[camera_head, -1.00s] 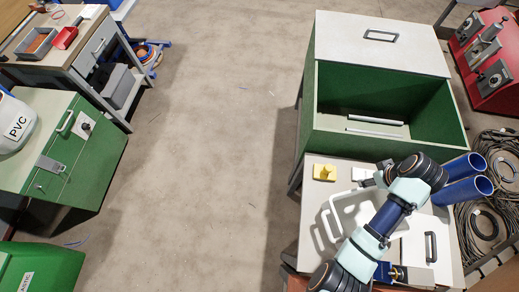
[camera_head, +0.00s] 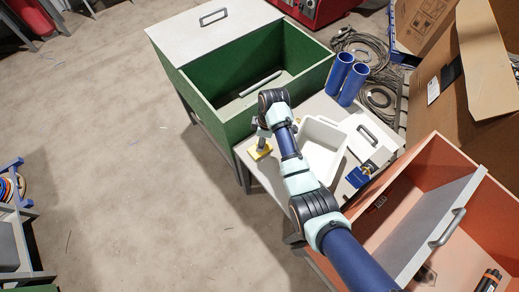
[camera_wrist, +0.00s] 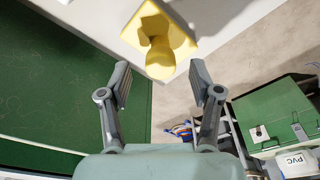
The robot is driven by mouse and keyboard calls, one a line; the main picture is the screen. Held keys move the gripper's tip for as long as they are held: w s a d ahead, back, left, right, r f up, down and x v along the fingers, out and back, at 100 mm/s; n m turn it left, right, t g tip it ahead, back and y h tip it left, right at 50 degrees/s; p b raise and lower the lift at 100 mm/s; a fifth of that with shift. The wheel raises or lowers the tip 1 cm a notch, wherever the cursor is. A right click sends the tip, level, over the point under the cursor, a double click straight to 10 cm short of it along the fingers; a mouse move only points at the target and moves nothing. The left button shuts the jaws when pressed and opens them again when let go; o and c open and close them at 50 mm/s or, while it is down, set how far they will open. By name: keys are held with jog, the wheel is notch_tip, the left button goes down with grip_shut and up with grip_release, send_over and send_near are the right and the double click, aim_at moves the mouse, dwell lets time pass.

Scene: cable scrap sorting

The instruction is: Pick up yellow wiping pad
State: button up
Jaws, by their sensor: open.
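The yellow wiping pad (camera_head: 260,152) lies on the near-left corner of the white table (camera_head: 262,178), beside the green box. In the wrist view the pad (camera_wrist: 182,36) shows a square yellow base with a rounded yellow grip standing up from it. My gripper (camera_wrist: 160,82) is open and empty. Its two fingers are spread on either side of the pad's grip in the wrist view, with the grip just beyond the fingertips. In the head view my gripper (camera_head: 263,138) is right at the pad and partly hidden by my arm.
An open green box (camera_head: 222,84) stands behind the table. A white tray (camera_head: 322,150), blue cylinders (camera_head: 352,80) and a blue tool (camera_head: 358,176) are to the right. An orange box (camera_head: 440,160) stands at the front right.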

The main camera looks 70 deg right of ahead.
notch_tip(320, 180, down, 2)
jog(key=shift+w+a+f, duration=0.15)
jog(key=shift+f, duration=0.1)
jog(key=shift+r, duration=0.1)
grip_shut()
notch_tip(320, 180, up, 20)
jog(key=p, duration=0.8)
